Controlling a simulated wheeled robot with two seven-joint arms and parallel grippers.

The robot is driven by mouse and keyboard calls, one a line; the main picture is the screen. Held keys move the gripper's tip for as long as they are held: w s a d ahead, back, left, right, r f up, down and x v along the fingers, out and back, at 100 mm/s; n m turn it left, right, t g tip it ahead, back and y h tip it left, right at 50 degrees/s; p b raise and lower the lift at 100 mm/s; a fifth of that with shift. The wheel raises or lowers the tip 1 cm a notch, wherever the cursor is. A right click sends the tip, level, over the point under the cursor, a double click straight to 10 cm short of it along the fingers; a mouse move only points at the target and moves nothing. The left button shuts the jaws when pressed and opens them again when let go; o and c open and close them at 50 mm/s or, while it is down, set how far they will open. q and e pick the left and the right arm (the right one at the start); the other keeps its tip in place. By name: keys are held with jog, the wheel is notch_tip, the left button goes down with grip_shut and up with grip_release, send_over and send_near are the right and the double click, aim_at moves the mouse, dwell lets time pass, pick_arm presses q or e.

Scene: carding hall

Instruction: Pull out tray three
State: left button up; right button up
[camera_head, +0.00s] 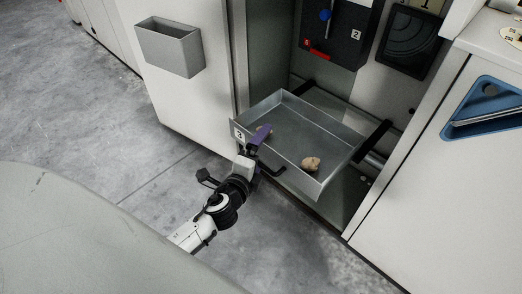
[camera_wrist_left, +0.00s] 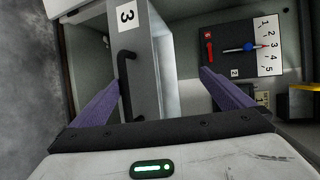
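Tray three (camera_head: 330,135) is a grey metal drawer standing out of the open cabinet on dark rails, with two small tan lumps in it. Its front panel (camera_wrist_left: 149,65) carries a white "3" label (camera_wrist_left: 126,15) and a black bar handle (camera_wrist_left: 124,85). My left gripper (camera_head: 258,150) is at the tray's front panel. In the left wrist view its purple fingers are wide apart, with the handle between them, close to the left finger. The fingers do not close on the handle. My right gripper is not in view.
A control panel (camera_head: 338,30) with a blue knob and a red switch is inside the cabinet above the tray. A grey bin (camera_head: 170,50) hangs on the white door at left. A white cabinet (camera_head: 440,190) stands close at right. Grey floor (camera_head: 110,150) is clear at left.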

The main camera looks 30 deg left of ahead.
pick_arm(q)
jog(key=shift+t, duration=0.5)
jog(key=r, duration=0.2)
jog(key=w+r, duration=0.1)
jog(key=r, duration=0.1)
jog(key=shift+w+r, duration=0.2)
jog(key=shift+r, duration=0.05)
jog(key=f, duration=0.1)
jog(key=s+f, duration=0.1)
jog(key=f, duration=0.1)
jog(key=shift+a+f+g, duration=0.1)
jog(key=shift+f+g, duration=0.05)
jog(key=shift+g, duration=0.15)
jog(key=shift+c, duration=0.8)
jog(key=shift+f+v, duration=0.25)
jog(key=shift+v, duration=0.8)
jog(key=shift+c, duration=1.3)
jog(key=shift+s+r, duration=0.25)
jog(key=shift+s, duration=0.1)
jog(key=c, duration=0.8)
jog(key=shift+s+d, duration=0.25)
jog(key=shift+s, duration=0.1)
jog(key=shift+c, duration=0.7)
jog(key=f+v, duration=0.1)
jog(key=v, duration=0.7)
jog(key=shift+s+b, duration=0.3)
jog(key=shift+s, duration=0.2)
jog(key=shift+r, duration=0.1)
